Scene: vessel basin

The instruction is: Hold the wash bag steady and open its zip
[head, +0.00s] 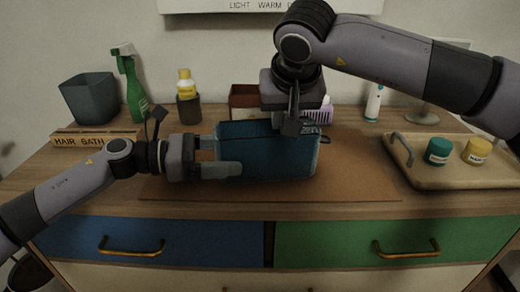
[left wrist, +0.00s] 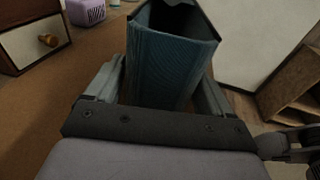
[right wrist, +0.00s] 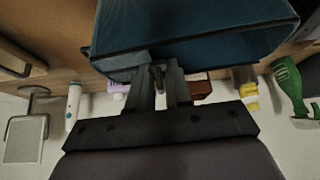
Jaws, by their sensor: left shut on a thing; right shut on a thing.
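The blue wash bag (head: 268,160) stands upright on the brown mat in the middle of the dresser top. Its dark open top (left wrist: 177,18) shows in the left wrist view. My left gripper (head: 224,157) is shut on the bag's left end, one finger along the front and one behind. My right gripper (head: 291,128) points down at the bag's top edge, right of its middle. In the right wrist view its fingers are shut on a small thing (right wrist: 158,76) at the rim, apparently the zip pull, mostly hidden. A dark loop (head: 325,140) sticks out at the bag's right end.
A wooden tray (head: 448,181) with a green jar (head: 438,151) and a yellow jar (head: 476,151) lies at right. A small brown box (head: 243,100) and purple basket (head: 318,115) stand behind the bag. A green spray bottle (head: 131,85) stands back left. The mat's front is clear.

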